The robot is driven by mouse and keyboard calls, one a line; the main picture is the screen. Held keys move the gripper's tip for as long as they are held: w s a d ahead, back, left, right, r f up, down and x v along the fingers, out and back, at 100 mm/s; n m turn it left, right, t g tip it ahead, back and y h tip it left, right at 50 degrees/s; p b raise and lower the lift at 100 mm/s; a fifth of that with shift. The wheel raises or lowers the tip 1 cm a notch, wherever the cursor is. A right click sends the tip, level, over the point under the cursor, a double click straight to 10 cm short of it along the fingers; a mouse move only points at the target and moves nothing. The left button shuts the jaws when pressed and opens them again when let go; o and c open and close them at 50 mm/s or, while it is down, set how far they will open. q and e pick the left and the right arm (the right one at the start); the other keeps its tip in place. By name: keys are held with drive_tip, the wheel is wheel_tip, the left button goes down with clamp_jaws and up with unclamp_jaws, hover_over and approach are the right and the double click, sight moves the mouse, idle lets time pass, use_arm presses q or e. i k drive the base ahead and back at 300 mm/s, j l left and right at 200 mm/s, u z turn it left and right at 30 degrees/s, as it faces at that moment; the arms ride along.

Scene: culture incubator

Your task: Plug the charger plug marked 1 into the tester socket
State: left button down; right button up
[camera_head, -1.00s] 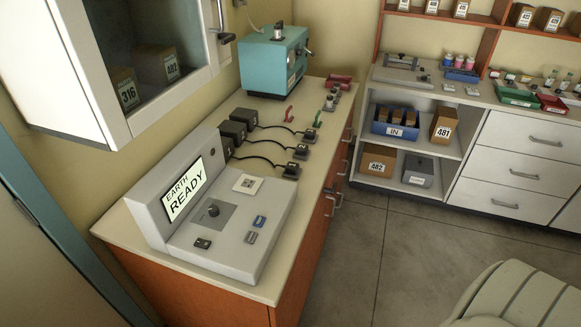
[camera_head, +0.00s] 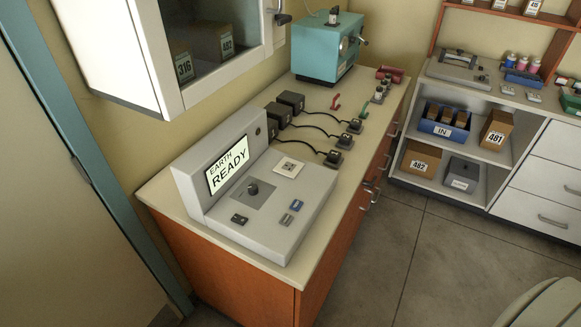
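The grey tester (camera_head: 262,205) stands at the near end of the counter, its screen (camera_head: 228,165) reading "EARTH READY". A pale square socket (camera_head: 288,167) is on its top, with nothing in it. Behind the tester, black charger boxes (camera_head: 291,102) stand along the wall side. Black cords run from them to dark plugs, with one near plug (camera_head: 333,158), one middle plug (camera_head: 345,141) and one far plug (camera_head: 355,126) lying on the counter. Their markings are too small to read, so I cannot tell which is 1. Neither gripper is in view.
A teal machine (camera_head: 327,47) stands at the counter's far end, near red and green handles (camera_head: 364,108). A wall cabinet (camera_head: 130,60) hangs over the left side. Shelves with boxes (camera_head: 497,130) stand at right. Grey floor (camera_head: 400,240) between is clear.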

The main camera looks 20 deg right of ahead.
sight(333, 156)
drive_tip(key=u, duration=0.3)
drive_tip(key=l+u, duration=0.85)
drive_tip(key=l, duration=0.25)
drive_tip(key=k+l+u, duration=0.15)
drive_tip(key=l+u, duration=0.3)
drive_tip(key=k+l, duration=0.15)
drive_tip(key=l, duration=0.25)
drive_tip(key=k+l, duration=0.1)
drive_tip(key=l, duration=0.3)
drive_tip(key=k+l+u, duration=0.1)
drive_tip(key=l, duration=0.3)
drive_tip(key=k+l, duration=0.2)
drive_tip(key=l, duration=0.2)
drive_tip(key=k+l, duration=0.15)
drive_tip(key=l, duration=0.2)
drive_tip(key=k+l+u, duration=0.1)
drive_tip(key=l, duration=0.3)
